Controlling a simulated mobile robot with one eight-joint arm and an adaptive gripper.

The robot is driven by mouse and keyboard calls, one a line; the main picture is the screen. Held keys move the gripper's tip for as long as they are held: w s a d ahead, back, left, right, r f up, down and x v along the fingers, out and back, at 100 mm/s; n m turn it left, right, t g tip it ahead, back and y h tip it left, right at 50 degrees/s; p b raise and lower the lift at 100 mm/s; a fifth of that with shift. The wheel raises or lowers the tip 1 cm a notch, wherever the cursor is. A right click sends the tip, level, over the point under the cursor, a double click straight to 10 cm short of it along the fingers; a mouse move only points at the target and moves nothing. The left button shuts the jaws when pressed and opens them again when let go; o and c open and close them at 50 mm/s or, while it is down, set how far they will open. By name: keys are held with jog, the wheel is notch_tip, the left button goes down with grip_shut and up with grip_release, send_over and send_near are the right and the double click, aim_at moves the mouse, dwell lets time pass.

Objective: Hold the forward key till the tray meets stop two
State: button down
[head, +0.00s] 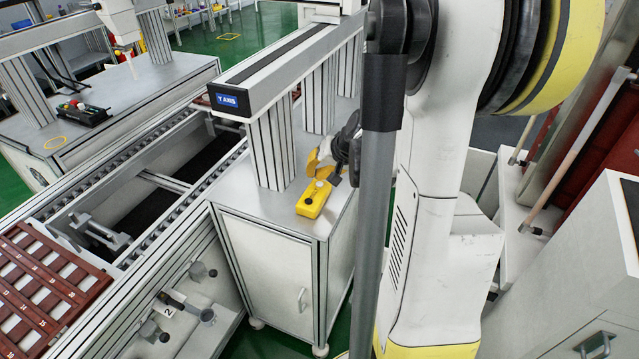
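The dark red tray (45,285) with numbered cells lies on the conveyor at the lower left, cut off by the picture edge. A grey stop bracket (100,234) stands between the rails beyond its leading edge, with a small gap visible. A label "2" (167,312) marks the lever on the conveyor's near side. The yellow key box (314,198) lies on the grey cabinet top; its key markings are too small to read. My gripper (338,168), dark and partly hidden behind my arm, is at the box's far end. Its finger opening and any contact with a key are unclear.
A gantry beam marked "Y AXIS" (228,99) stands on posts over the cabinet (272,268), close to my arm. A second bench (110,95) with a black tray of coloured items (80,112) is beyond the conveyor. Red panels and a grey cabinet flank the right.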

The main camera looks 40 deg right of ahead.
aim_at(316, 184)
jog(key=shift+f, duration=0.15)
dwell(0.6)
jog(key=shift+f+b, duration=0.3)
jog(key=shift+b, duration=0.1)
jog(key=shift+f+b, duration=0.35)
jog(key=shift+f, duration=0.05)
dwell(0.4)
dwell(1.0)
jog(key=shift+r+p, duration=0.65)
jog(key=shift+r, duration=0.2)
jog(key=shift+r, duration=0.1)
notch_tip(316, 184, up, 5)
jog(key=p, duration=0.4)
